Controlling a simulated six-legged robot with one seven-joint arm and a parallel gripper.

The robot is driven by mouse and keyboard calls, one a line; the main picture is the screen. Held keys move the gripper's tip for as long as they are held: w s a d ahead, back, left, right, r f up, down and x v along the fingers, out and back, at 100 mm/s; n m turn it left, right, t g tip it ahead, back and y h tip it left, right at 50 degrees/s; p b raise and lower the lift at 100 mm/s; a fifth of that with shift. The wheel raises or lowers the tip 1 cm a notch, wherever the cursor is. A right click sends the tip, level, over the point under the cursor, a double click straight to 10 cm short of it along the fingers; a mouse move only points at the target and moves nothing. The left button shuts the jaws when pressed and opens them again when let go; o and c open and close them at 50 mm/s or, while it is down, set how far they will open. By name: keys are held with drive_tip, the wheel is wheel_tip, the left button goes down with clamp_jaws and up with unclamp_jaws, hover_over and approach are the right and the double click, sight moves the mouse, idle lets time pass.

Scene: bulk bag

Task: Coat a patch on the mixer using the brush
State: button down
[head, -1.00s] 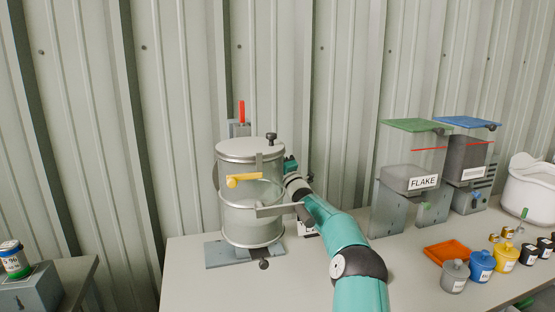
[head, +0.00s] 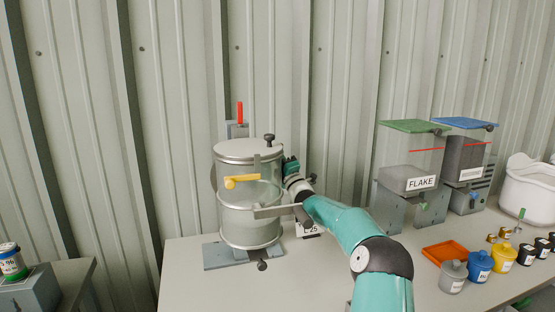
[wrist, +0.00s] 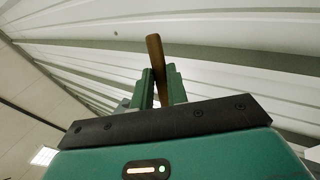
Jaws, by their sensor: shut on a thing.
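The mixer (head: 235,218) is a grey, partly see-through drum with a flat lid, standing on a grey base on the bench. In the wrist view my gripper (wrist: 163,88) is shut on a brown wooden handle (wrist: 154,52), which I take to be the brush. Its bristles do not show. I cannot tell whether the brush touches the mixer.
A red lever (head: 240,112) stands behind the mixer. To the right are the FLAKE hopper (head: 408,180), a second hopper with a blue lid (head: 465,122), an orange tray (head: 445,251), several small pots and a white tub (head: 532,190). The corrugated wall is close behind.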

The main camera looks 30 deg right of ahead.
drive_tip(key=shift+w+d+r, duration=0.15)
drive_tip(key=shift+w+d, duration=0.1)
drive_tip(key=shift+w, duration=0.75)
drive_tip(key=shift+w+d+r, duration=0.1)
drive_tip(key=shift+w+d, duration=0.15)
drive_tip(key=shift+w, duration=0.7)
drive_tip(key=s+d, duration=0.1)
drive_tip(key=d, duration=0.5)
drive_tip(key=shift+s, duration=0.25)
drive_tip(key=shift+s+d, duration=0.2)
drive_tip(key=shift+d, duration=0.5)
drive_tip(key=shift+s+d, duration=0.2)
drive_tip(key=shift+d, duration=0.5)
